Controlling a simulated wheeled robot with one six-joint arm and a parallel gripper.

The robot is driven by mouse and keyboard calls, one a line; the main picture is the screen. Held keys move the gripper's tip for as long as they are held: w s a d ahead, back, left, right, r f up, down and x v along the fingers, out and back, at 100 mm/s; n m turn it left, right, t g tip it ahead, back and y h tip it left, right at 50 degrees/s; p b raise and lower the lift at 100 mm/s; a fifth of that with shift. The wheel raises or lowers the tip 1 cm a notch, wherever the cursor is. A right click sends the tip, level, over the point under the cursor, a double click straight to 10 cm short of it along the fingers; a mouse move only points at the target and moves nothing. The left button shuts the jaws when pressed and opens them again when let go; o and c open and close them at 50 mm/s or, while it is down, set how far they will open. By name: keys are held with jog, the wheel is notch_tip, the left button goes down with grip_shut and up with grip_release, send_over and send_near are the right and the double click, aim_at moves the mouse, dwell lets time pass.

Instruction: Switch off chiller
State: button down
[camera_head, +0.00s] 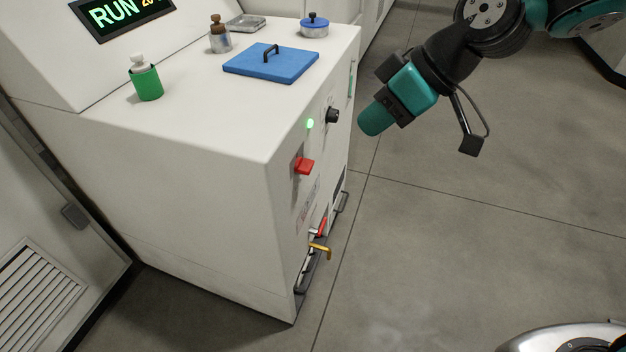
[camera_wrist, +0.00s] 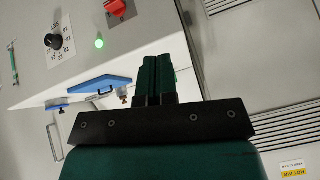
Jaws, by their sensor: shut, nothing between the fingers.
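The chiller (camera_head: 180,185) is a white cabinet with a lit display (camera_head: 120,12) reading RUN at the back left. On its front panel are a red switch (camera_head: 304,166), a glowing green light (camera_head: 310,123) and a black knob (camera_head: 333,115). In the wrist view the red switch (camera_wrist: 117,8) is cut by the top edge, with the green light (camera_wrist: 99,43) and the knob (camera_wrist: 54,42) below it. My gripper (camera_head: 371,122) is in front of the panel, to the right of the knob, apart from it. Its fingers (camera_wrist: 157,75) are together and empty.
Red and yellow valve handles (camera_head: 320,250) stick out low on the front. Floor to the right is clear.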

jog(key=w+a+f+n+t+y+b, duration=0.1)
jog(key=w+f+n+b, duration=0.1)
jog(key=w+f, duration=0.6)
jog(key=shift+w+a, duration=0.3)
jog(key=shift+a, duration=0.1)
send_over(302, 170)
jog(key=s+d, duration=0.1)
jog(key=d, duration=0.1)
notch_tip(302, 170, down, 7)
jog(key=shift+d+f, duration=0.2)
jog(key=shift+f, duration=1.85)
